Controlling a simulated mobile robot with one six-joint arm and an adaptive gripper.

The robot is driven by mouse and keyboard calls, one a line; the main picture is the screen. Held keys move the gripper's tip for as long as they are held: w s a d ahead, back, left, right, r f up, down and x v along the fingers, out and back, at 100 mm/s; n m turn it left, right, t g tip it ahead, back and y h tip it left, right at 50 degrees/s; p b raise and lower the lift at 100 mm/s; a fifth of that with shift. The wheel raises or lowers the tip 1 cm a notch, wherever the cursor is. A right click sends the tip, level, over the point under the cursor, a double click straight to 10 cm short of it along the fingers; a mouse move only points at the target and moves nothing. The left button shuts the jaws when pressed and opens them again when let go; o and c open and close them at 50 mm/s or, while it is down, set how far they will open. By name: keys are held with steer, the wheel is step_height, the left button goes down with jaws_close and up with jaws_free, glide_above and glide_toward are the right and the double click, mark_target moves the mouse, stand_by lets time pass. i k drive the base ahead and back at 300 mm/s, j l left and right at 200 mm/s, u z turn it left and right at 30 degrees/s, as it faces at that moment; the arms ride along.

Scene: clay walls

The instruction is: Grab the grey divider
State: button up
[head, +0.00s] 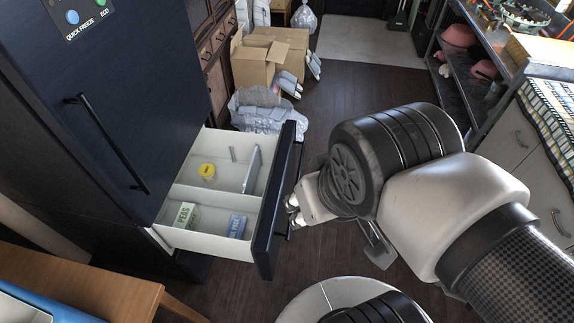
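A pale grey flat panel (251,169), which looks like the grey divider, stands on edge in the back compartment of the open freezer drawer (213,245), near the drawer front. A whitish wall (208,196) splits the drawer into a back and a front compartment. My gripper (294,210) is outside the drawer, at the bar handle on the dark drawer front, to the right of and below the panel. The wrist hides much of the gripper, and I cannot tell whether its fingers are closed or touch the handle.
A yellow-lidded jar (207,172) and a small grey stick (232,154) share the back compartment. A green peas box (186,215) and a blue box (237,226) lie in the front one. A plastic bag (262,108) and cardboard boxes (265,60) stand behind the drawer.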

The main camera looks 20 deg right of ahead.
mark_target(253, 176)
steer(key=i+l+u, duration=0.45)
steer(key=i+l, duration=0.15)
steer(key=i+l+u, duration=0.2)
steer(key=l, duration=0.2)
steer(key=i+l+u, duration=0.2)
steer(key=l, duration=0.25)
